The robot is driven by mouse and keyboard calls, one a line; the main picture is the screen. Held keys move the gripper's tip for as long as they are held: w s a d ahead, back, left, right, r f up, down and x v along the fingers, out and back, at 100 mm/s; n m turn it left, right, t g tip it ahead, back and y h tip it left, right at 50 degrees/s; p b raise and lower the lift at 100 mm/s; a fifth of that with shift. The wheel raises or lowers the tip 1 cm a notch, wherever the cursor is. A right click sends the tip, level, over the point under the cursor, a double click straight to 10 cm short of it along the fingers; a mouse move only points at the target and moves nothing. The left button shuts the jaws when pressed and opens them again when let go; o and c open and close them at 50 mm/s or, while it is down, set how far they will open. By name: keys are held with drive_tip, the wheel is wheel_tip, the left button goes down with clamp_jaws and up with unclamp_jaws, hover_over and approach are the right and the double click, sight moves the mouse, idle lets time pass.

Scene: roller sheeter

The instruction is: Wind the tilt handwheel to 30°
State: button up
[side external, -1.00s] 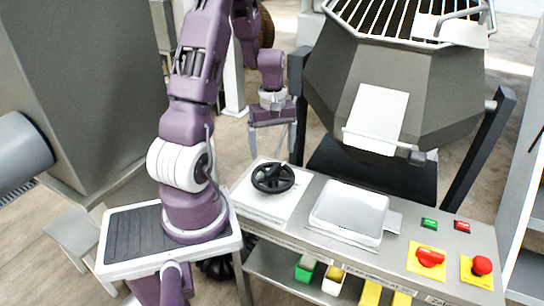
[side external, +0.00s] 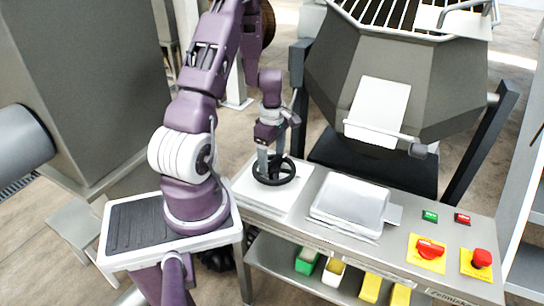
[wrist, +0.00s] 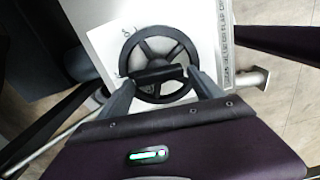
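The tilt handwheel (side external: 289,180) is a black spoked wheel lying on a white plate at the left end of the bench panel. It also shows in the wrist view (wrist: 158,38). My gripper (side external: 270,165) points down at the wheel, its fingertips low over or within the rim. In the wrist view my gripper (wrist: 162,76) has its two grey fingers apart, one on each side of a dark bar across the wheel's middle. I cannot tell whether the fingertips touch the bar or wheel.
A metal tray (side external: 350,205) sits right of the wheel. Green (side external: 430,216) and red (side external: 462,218) buttons, a red rotary switch (side external: 430,249) and a red mushroom button (side external: 481,258) stand further right. A large grey hopper (side external: 335,75) rises behind the bench.

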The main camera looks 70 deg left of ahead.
drive_tip(key=c, duration=1)
drive_tip(key=shift+m, duration=0.4)
drive_tip(key=m, duration=0.3)
drive_tip(key=shift+w, duration=0.1)
drive_tip(key=m, duration=0.3)
drive_tip(key=shift+w+m, duration=0.15)
drive_tip(key=shift+m, duration=0.25)
drive_tip(key=m, duration=0.6)
drive_tip(key=shift+w, duration=0.15)
drive_tip(key=shift+m, duration=0.3)
drive_tip(key=o, duration=1.4)
